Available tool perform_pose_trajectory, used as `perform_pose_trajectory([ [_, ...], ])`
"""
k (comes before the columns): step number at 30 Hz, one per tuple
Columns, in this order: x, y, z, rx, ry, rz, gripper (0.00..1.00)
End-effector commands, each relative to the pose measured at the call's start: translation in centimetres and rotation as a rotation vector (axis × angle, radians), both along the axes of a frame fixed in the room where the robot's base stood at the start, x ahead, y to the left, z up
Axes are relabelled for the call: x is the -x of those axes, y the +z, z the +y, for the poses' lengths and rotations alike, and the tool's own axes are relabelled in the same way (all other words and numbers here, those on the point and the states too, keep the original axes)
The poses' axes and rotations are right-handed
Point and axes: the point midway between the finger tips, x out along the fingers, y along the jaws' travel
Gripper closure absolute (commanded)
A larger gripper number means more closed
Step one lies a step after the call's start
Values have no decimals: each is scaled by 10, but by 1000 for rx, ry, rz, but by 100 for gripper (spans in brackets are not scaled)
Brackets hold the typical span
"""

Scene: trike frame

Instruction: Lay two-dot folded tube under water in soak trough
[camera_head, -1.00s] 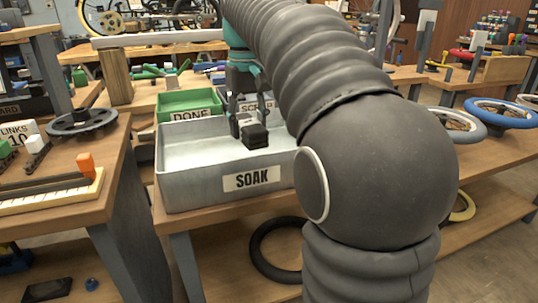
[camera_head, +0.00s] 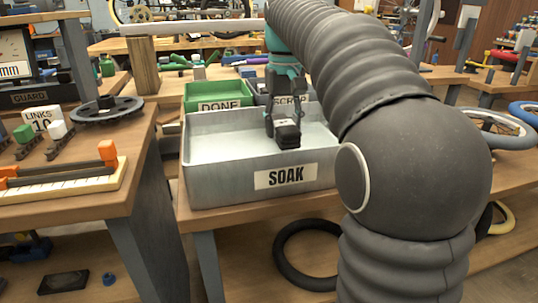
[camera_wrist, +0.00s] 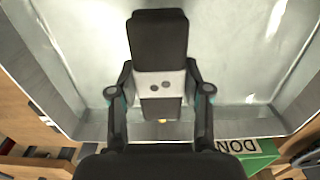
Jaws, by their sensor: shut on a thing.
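The black folded tube (camera_head: 286,134) has a pale band with two dark dots, clear in the wrist view (camera_wrist: 160,87). My gripper (camera_head: 283,108) is shut on it, with one finger on each side of the band in the wrist view (camera_wrist: 160,95). The tube is over the open inside of the grey soak trough (camera_head: 215,182), toward its right half in the head view. The trough's pale floor and walls (camera_wrist: 75,60) surround the tube in the wrist view. I cannot tell whether the tube touches the water.
A green DONE bin (camera_head: 205,93) and a dark SCRAP bin (camera_head: 310,94) stand right behind the trough. A left bench holds a LINKS sign (camera_head: 42,119), a black chainring (camera_head: 98,115) and an orange-ended tool (camera_head: 107,152). A black tire (camera_head: 285,270) lies on the lower shelf.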

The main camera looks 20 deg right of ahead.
Motion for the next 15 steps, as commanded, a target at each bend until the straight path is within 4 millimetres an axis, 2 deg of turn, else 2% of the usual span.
perform_pose_trajectory([
  [1, 0, -7, 10, 0, 4, 1, 92],
  [6, 0, -17, 28, 0, 3, 0, 92],
  [11, 0, -23, 32, 0, 1, 1, 92],
  [15, 0, -40, 31, 0, 1, 2, 92],
])
